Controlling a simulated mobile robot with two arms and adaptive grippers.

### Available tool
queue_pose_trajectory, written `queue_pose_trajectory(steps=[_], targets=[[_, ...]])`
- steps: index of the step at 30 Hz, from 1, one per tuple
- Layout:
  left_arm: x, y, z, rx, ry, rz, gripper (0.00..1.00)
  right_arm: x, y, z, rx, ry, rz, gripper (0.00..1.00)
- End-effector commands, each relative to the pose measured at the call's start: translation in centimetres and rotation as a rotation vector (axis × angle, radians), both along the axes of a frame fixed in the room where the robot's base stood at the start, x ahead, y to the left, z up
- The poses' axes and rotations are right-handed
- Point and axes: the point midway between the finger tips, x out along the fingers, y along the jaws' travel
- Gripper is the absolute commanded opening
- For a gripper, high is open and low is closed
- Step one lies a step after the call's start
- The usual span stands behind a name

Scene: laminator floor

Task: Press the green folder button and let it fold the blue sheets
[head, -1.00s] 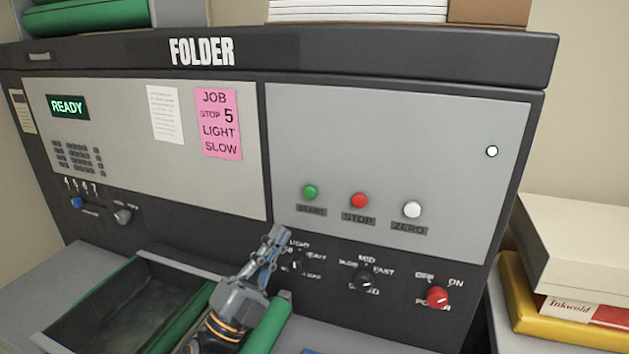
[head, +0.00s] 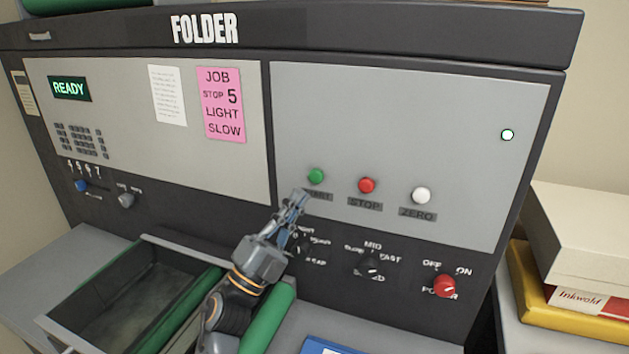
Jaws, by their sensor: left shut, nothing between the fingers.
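The folder machine (head: 400,110) fills the view, and its display (head: 69,88) reads READY. The green start button (head: 316,176) sits on its grey panel, left of the red stop button (head: 367,186) and the white zero button (head: 421,195). My left gripper (head: 299,196) is shut and empty. Its tip is just below and left of the green button and covers part of the START label; I cannot tell how far it is from the panel. A blue item (head: 330,346), perhaps the sheets, shows partly at the bottom edge. My right gripper is not in view.
Knobs for speed (head: 371,267) and red power (head: 444,286) sit below the buttons. A pink job note (head: 221,105) reads stop 5, light, slow. A dark tray (head: 130,295) and green roller (head: 268,318) lie around my left arm. Boxes (head: 580,235) stand at right.

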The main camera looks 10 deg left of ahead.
Motion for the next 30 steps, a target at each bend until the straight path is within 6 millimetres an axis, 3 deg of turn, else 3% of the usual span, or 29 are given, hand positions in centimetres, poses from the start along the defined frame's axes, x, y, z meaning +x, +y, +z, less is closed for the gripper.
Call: queue_pose_trajectory(steps=[6,12,30], targets=[[2.9,-0.5,-0.2,0.000,-0.001,-0.001,0.00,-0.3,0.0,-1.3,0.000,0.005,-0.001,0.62],[4.2,-0.8,-0.1,0.001,0.000,0.001,0.00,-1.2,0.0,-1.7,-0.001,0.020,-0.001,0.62],[4.5,-0.9,0.0,0.001,0.000,0.000,0.00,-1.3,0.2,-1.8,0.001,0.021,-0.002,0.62]])
